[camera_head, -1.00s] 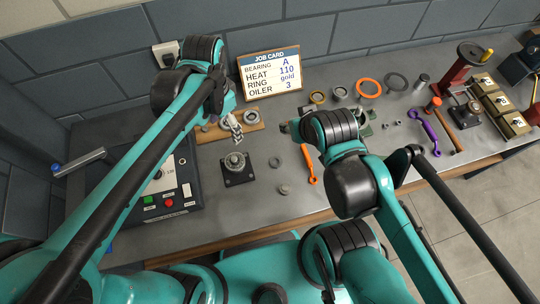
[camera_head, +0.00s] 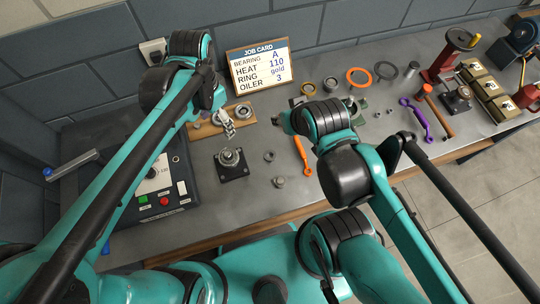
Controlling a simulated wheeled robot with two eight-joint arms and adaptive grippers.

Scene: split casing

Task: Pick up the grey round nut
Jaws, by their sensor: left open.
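Two small grey round pieces lie on the grey bench right of a black-based bearing unit (camera_head: 231,163). The nearer one, a small grey nut-like piece (camera_head: 280,181), is close to the front edge; the other is a flat dark grey ring (camera_head: 269,156). Which of them is the grey round nut I cannot tell for sure. My left gripper (camera_head: 229,129) is open, over the front of a wooden board, up and left of both pieces and apart from them. My right gripper is hidden behind its own arm, which stands right of the pieces.
A control box (camera_head: 160,175) stands left. The wooden board (camera_head: 205,131) holds rings. An orange spanner (camera_head: 301,154) lies right of the pieces. A job card (camera_head: 260,66), an orange ring (camera_head: 359,77), purple spanner (camera_head: 416,117) and hammer (camera_head: 438,113) are farther off. Bench around the pieces is clear.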

